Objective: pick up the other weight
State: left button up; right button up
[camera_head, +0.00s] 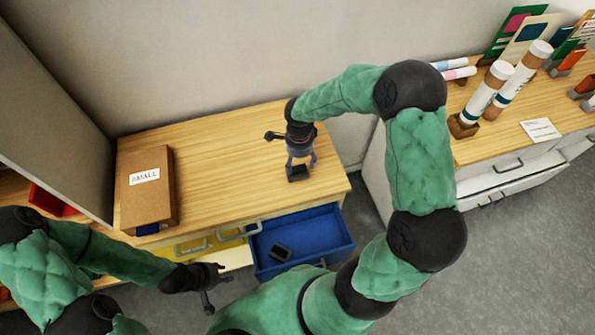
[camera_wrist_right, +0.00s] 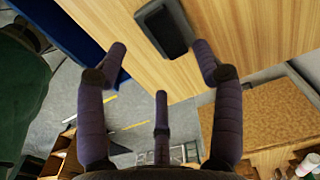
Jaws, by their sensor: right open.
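One dark weight (camera_head: 298,174) lies on the wooden tabletop near its front right corner. It also shows in the right wrist view (camera_wrist_right: 167,28) as a dark grey block at the top. My right gripper (camera_head: 301,162) points down just above and behind this weight. Its fingers (camera_wrist_right: 160,62) are spread and empty, and the weight lies beyond the fingertips. A second dark weight (camera_head: 280,253) lies inside the open blue drawer (camera_head: 325,232). My left gripper (camera_head: 215,287) is in front of the cabinet, left of the blue drawer, with its fingers apart and nothing seen between them.
A brown box (camera_head: 148,192) labelled "SMALL" stands on the tabletop's left. A yellow-fronted drawer (camera_head: 190,245) is beside the blue one. A grey panel (camera_head: 55,100) rises at the left. A right-hand counter (camera_head: 480,145) holds tubes and cards. The tabletop's middle is clear.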

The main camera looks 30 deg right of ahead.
aim_at(298, 169)
jog(key=shift+w+f, duration=0.15)
jog(key=shift+f, duration=1.2)
jog(key=shift+w+f, duration=0.15)
jog(key=shift+f, duration=1.15)
grip_shut()
